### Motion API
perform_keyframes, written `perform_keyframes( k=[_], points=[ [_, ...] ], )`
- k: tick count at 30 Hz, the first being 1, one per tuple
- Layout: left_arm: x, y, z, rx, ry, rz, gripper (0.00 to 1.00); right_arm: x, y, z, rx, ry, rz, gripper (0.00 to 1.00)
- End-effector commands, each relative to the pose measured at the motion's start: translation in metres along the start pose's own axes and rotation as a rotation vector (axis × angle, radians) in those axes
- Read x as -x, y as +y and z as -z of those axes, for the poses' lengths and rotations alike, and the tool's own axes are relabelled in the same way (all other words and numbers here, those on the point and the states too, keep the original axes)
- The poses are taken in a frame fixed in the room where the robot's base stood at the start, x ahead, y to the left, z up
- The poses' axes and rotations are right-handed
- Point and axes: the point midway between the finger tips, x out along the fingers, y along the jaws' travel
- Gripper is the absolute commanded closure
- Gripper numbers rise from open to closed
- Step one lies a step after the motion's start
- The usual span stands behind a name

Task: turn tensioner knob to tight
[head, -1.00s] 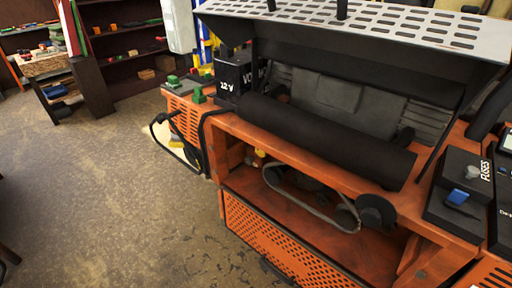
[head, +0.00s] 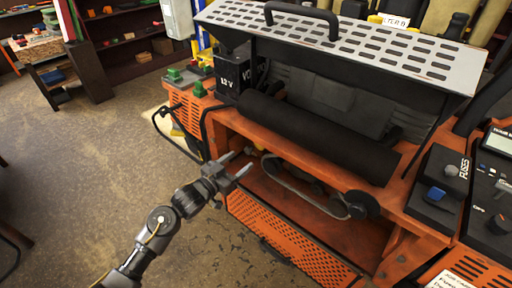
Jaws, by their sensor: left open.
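My left gripper (head: 241,164) is open and empty, at the left front of the orange machine's open bay. Its fingers point right, toward the bay. A grey belt (head: 293,187) loops inside the bay. A round black knob-like part (head: 362,204) sits at the belt's right end, well to the right of my left gripper and apart from it. I take it for the tensioner knob, but cannot read any mark or setting on it. The belt's left end is partly in shadow near the gripper. My right gripper is not in view.
A black roller (head: 317,138) spans the machine above the bay, under a raised perforated lid (head: 345,42). An orange perforated panel (head: 280,240) hangs below. A black fuse box (head: 437,190) stands at right. A 12 V box (head: 233,75) and black cable are at left.

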Motion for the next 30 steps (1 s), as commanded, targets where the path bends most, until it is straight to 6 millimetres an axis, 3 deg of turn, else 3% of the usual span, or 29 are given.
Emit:
perform_keyframes(
  k=[6,13,18,27,30],
  points=[
    [-0.043,0.000,0.003,0.001,0.000,0.001,0.37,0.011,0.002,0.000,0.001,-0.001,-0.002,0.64],
    [-0.077,-0.001,0.001,0.000,0.000,0.002,0.37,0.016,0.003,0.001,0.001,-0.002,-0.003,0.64],
    [-0.088,-0.001,0.001,0.000,0.000,0.002,0.37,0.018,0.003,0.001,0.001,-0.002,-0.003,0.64],
    [-0.090,0.000,0.000,-0.001,-0.001,0.002,0.37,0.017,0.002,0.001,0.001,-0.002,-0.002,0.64],
    [-0.090,0.000,0.000,-0.001,-0.001,0.002,0.50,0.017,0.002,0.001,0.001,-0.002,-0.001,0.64]
  ],
)
